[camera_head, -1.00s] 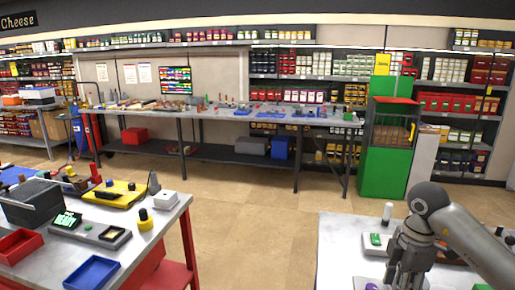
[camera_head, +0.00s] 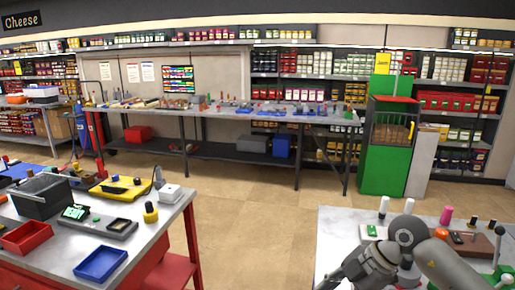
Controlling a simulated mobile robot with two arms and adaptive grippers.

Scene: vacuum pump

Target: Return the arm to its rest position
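My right arm comes in from the right, over the grey-topped table (camera_head: 335,223) at the bottom right. Its grey wrist is bent, and the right gripper (camera_head: 345,279) points down and to the left near the table's left part. Its fingertips are at or past the bottom edge of the picture, so I cannot see whether they are open or shut. I see nothing clearly held. My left gripper is not in view.
A white cylinder (camera_head: 383,205), a small green-and-white box (camera_head: 371,232), a pink cylinder (camera_head: 446,214) and a brown block (camera_head: 470,243) stand on the right table near my arm. A blue tray (camera_head: 100,263) sits on the left table. Open floor (camera_head: 255,225) lies between the tables.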

